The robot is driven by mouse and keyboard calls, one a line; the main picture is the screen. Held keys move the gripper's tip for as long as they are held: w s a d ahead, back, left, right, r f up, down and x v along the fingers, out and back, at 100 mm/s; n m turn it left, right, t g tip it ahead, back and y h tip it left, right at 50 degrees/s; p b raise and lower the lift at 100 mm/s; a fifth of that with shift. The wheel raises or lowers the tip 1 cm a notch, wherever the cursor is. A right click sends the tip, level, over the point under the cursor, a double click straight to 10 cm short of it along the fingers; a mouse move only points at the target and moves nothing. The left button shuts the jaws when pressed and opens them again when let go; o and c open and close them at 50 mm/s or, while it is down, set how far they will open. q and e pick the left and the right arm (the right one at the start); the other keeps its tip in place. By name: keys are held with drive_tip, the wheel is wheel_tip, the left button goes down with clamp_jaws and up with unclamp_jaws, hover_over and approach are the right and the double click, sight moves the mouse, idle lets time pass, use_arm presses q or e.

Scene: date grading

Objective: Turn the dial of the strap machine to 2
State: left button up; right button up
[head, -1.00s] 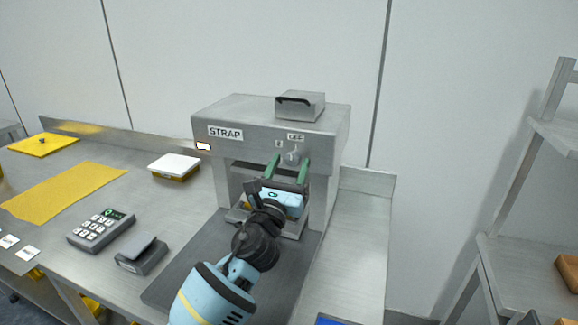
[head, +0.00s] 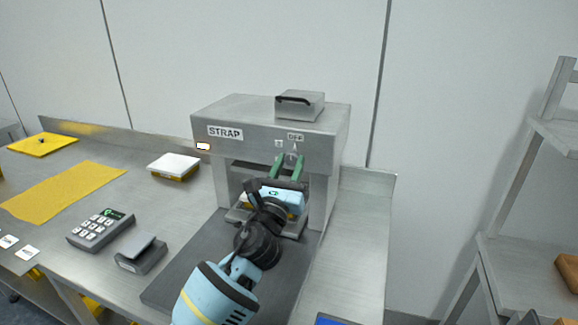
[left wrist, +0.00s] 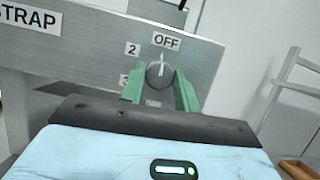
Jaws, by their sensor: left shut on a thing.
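The strap machine (head: 252,122) is a grey metal box on legs with a STRAP label on its front. Its dial (left wrist: 159,72) is a small grey round knob, and its white pointer line points up at the OFF label (left wrist: 166,41). A label 2 (left wrist: 132,49) is up and left of the knob; another label below that is partly hidden by a finger. In the head view the dial (head: 292,155) is small. My left gripper (head: 289,163) has its green fingers on both sides of the dial, shut on it. My right gripper is out of view.
A grey lidded box (head: 300,105) sits on top of the machine. To the left on the metal bench are a keypad (head: 100,229), a small grey device (head: 141,253), a white-topped scale (head: 174,165) and a yellow mat (head: 65,191). A shelf rack (head: 545,230) stands at right.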

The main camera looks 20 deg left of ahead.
use_arm(q)
drive_tip(key=n+y, duration=0.1)
drive_tip(key=n, duration=0.2)
drive_tip(key=shift+d+y, duration=0.1)
drive_tip(key=shift+y, duration=0.2)
drive_tip(key=n+y, duration=0.1)
drive_tip(key=n, duration=0.2)
drive_tip(key=shift+n+g+y, duration=0.4)
drive_tip(key=n+g+y, duration=0.1)
drive_tip(key=n, duration=0.2)
drive_tip(key=shift+d+r+n+y, duration=0.1)
drive_tip(key=shift+r+n+y, duration=0.05)
drive_tip(key=shift+n+y, duration=0.2)
drive_tip(key=n+g+y+p, duration=0.1)
drive_tip(key=n, duration=0.2)
drive_tip(key=shift+r+n, duration=0.1)
drive_tip(key=shift+n, duration=0.75)
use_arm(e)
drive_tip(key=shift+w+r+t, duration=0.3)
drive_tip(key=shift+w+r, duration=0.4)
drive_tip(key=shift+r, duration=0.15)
use_arm(q)
drive_tip(key=shift+g+y, duration=0.25)
drive_tip(key=shift+g, duration=0.05)
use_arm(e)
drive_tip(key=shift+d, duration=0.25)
use_arm(q)
drive_tip(key=o, duration=1)
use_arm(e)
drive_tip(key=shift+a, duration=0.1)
